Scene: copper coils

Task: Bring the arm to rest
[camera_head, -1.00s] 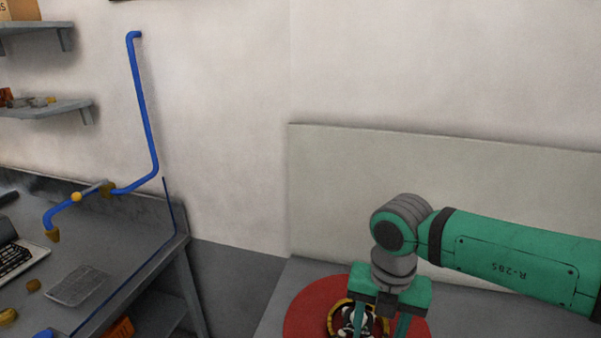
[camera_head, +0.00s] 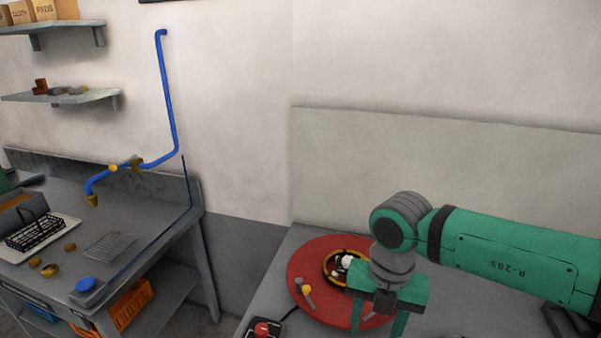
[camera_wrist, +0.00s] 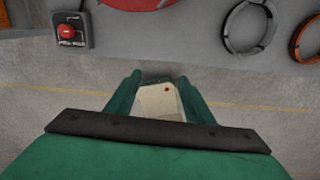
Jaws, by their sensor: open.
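My gripper (camera_head: 378,322) hangs from my green arm at the right of the head view, in front of the round red plate's right part. Its two green fingers point down and stand apart, with nothing seen between them. In the wrist view my gripper (camera_wrist: 160,82) is also open and empty. Beyond its fingers are the grey floor and a pale block-like shape with a red dot, which I cannot name. My gripper hides part of the plate.
A red button box (camera_head: 263,330) stands at the table's front edge; it also shows in the wrist view (camera_wrist: 70,31). A dark ring (camera_wrist: 231,45) and a copper ring (camera_wrist: 297,45) lie to its right. A workbench (camera_head: 140,235) with a blue pipe (camera_head: 169,100) stands left.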

